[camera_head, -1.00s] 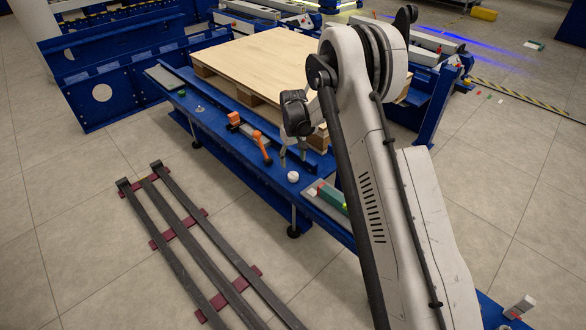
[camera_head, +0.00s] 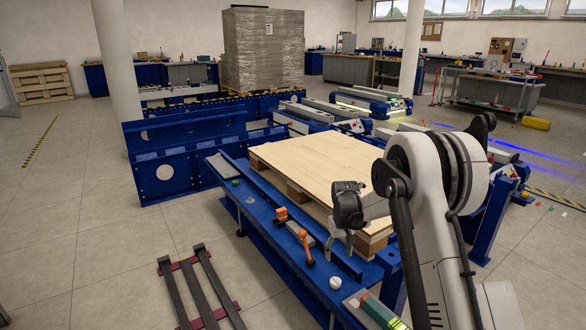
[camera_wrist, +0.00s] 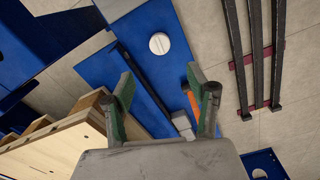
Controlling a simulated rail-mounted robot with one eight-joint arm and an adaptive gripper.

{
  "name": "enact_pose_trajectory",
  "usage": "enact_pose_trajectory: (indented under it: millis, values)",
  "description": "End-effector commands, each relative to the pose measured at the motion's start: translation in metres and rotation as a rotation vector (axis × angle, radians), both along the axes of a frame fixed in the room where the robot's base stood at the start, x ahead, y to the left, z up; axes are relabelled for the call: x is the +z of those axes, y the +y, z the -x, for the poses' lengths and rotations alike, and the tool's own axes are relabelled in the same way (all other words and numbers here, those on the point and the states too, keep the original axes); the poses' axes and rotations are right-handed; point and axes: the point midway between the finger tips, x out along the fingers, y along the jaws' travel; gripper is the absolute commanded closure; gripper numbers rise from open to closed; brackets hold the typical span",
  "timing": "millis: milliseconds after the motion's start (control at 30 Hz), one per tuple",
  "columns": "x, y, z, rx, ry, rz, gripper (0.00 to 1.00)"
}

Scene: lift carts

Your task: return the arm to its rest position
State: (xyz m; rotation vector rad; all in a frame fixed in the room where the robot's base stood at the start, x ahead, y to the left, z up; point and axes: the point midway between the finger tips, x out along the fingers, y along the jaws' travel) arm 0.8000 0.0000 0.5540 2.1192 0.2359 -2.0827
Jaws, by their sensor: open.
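My gripper (camera_head: 338,258) hangs at the end of my white and black arm, above the near edge of the blue lift cart (camera_head: 262,222). In the wrist view my gripper (camera_wrist: 160,75) has its two green-lined fingers spread apart with nothing between them. A round white knob (camera_head: 335,283) is on the cart just below the fingers; it also shows in the wrist view (camera_wrist: 159,43). An orange-handled lever (camera_head: 306,247) is on the cart to the left of my gripper, and its orange part shows in the wrist view near the right finger.
A wooden pallet (camera_head: 315,165) lies on the cart, close beside my wrist. Dark rails with red crosspieces (camera_head: 205,290) lie on the floor at left. A grey wrapped stack (camera_head: 262,50) stands at the back.

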Motion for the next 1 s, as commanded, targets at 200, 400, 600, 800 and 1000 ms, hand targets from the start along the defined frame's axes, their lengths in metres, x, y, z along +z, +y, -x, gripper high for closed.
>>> enact_pose_trajectory:
  millis: [200,400,600,800,1000]
  values:
    - [0.068,0.000,0.025,-0.021,-0.058,-0.001,0.47]
    - [0.124,0.000,0.056,-0.043,-0.115,-0.004,0.47]
    - [0.173,0.000,0.093,-0.064,-0.171,-0.007,0.47]
    - [0.214,0.000,0.135,-0.085,-0.228,-0.012,0.47]
    - [0.246,0.000,0.181,-0.106,-0.285,-0.017,0.47]
